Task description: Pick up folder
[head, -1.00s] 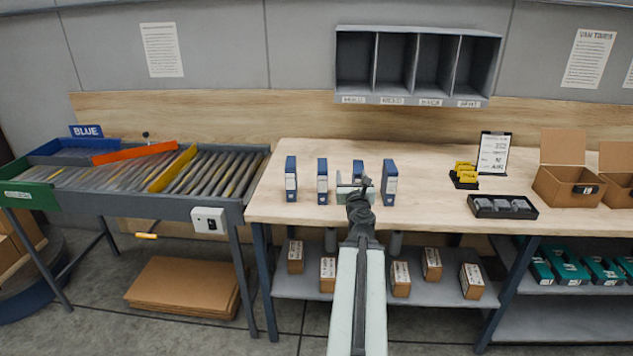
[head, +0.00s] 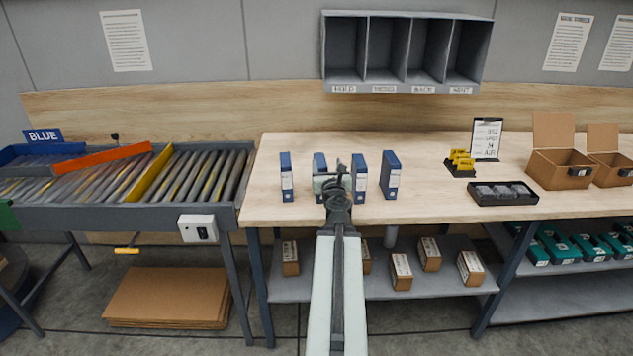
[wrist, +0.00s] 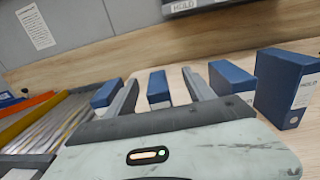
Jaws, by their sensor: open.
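Several blue folders with white spine labels stand upright in a row on the wooden table (head: 440,200). In the head view they are the leftmost folder (head: 287,176), a second folder (head: 320,163) partly behind my gripper, a third folder (head: 360,177) and the rightmost folder (head: 390,175). My gripper (head: 333,180) is open and empty, in front of the second folder. In the wrist view one folder (wrist: 159,88) shows between the two fingers of my gripper (wrist: 160,90), farther out. Another folder (wrist: 105,95) is left of them, and two folders (wrist: 232,80) (wrist: 285,88) are to the right.
A grey four-slot shelf (head: 405,55) hangs on the wall above the table. A roller conveyor (head: 120,185) stands at the left. A black tray (head: 502,193), a clipboard stand (head: 487,138) and open cardboard boxes (head: 560,165) are at the right.

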